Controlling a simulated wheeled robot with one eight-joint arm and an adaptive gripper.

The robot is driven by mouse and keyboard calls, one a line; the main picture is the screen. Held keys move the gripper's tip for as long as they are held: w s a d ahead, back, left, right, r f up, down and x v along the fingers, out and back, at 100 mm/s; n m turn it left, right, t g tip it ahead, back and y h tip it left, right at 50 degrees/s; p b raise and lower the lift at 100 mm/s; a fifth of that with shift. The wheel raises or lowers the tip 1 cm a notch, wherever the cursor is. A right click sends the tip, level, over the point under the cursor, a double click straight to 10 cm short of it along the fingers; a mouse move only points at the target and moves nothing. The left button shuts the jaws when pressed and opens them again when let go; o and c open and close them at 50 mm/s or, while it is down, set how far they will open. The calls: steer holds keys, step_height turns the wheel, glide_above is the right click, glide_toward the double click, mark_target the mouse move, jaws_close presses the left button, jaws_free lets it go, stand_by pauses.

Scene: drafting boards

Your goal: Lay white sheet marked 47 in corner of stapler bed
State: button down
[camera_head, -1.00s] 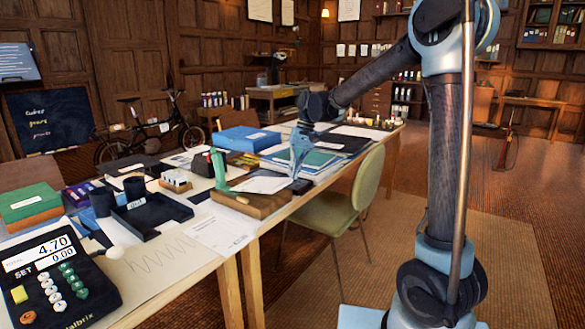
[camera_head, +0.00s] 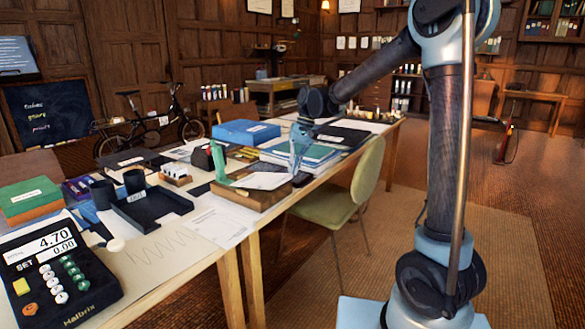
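The stapler has a green upright arm (camera_head: 218,163) on a brown wooden bed (camera_head: 243,198), on the near edge of the long desk. A white sheet (camera_head: 262,181) lies on or just over the bed, to the right of the green arm. Its number is too small to read. My gripper (camera_head: 297,168) points down beside the sheet's right end. Its fingers look narrow and close together. I cannot tell whether they touch or hold the sheet.
Blue and green folders (camera_head: 300,152) lie just behind my gripper. A black tray (camera_head: 150,207) and a calculator (camera_head: 55,270) are on the left of the desk. A printed paper (camera_head: 222,222) lies in front of the bed. A green chair (camera_head: 335,205) stands against the desk.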

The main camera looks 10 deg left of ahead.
steer(key=shift+s, duration=0.1)
steer(key=c, duration=1.7)
jaws_free()
steer(key=v, duration=1.2)
steer(key=shift+d, duration=0.1)
